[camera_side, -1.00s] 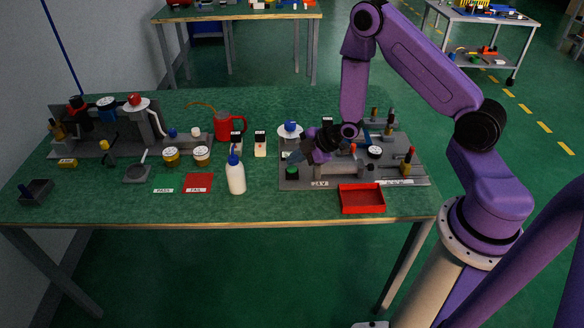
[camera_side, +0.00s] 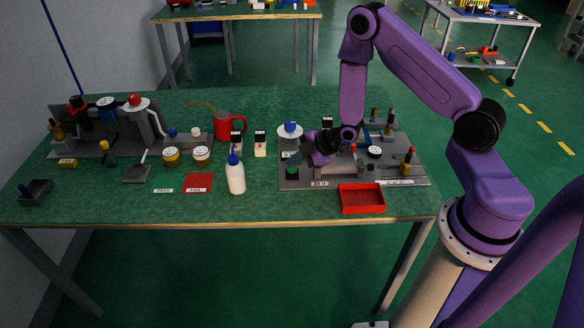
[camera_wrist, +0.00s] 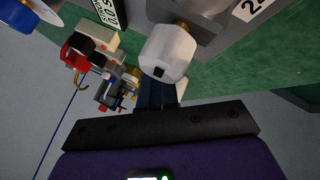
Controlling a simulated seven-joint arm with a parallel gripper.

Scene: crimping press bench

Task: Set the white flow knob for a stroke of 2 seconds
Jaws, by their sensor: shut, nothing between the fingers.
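The white flow knob (camera_wrist: 168,54) shows large in the wrist view, a faceted white knob on a brass stem with a small dark square mark on its near face. My gripper (camera_wrist: 158,92) has its dark blue fingers together, with nothing between them. The fingers run up to the knob's lower edge, and the knob hides their tips. I cannot tell whether they touch it. A label with digits (camera_wrist: 108,12) lies left of the knob, and a cut-off label starting with 2 (camera_wrist: 250,8) lies to the right. In the side view my gripper (camera_side: 296,158) is low over the grey plate's left part, and the knob cannot be made out.
A blue knob on a white disc (camera_side: 290,128) stands just behind my gripper. The grey plate (camera_side: 335,183) carries several fittings to the right. A red tray (camera_side: 362,198) lies in front, and a white bottle (camera_side: 236,178) stands to the left. Bare green table lies between bottle and tray.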

